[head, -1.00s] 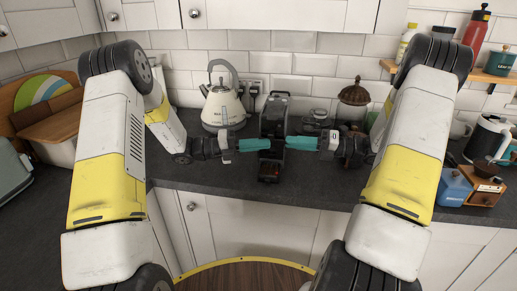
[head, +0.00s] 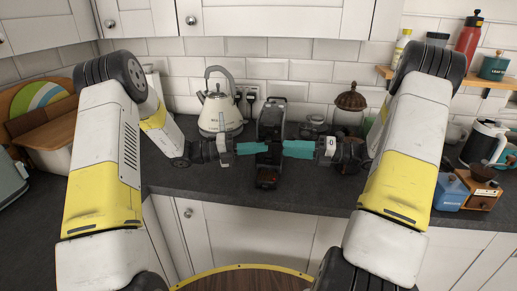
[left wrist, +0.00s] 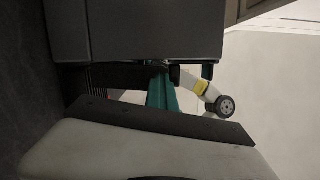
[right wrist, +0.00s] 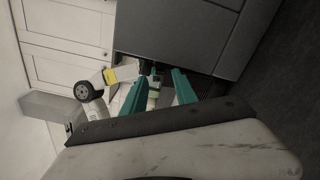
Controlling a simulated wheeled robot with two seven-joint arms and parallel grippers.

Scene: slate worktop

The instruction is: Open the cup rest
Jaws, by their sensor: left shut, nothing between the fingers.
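A dark coffee machine (head: 271,116) stands upright on the worktop in the middle of the head view. Its low front part (head: 267,180) sticks out towards me; I cannot clearly make out the cup rest. My left gripper (head: 266,147) reaches in from the left, its teal fingers shut and empty at the machine's front. My right gripper (head: 284,148) points in from the right at similar height, its fingers spread in the right wrist view (right wrist: 158,76). The machine's grey body fills the top of the left wrist view (left wrist: 140,30). I cannot tell whether either gripper touches it.
A cream kettle (head: 220,112) stands to the left of the machine. A jar with a brown lid (head: 349,101) stands to the right. A blue box (head: 451,192) and a wooden grinder (head: 482,188) sit far right. The worktop (head: 225,179) in front is clear.

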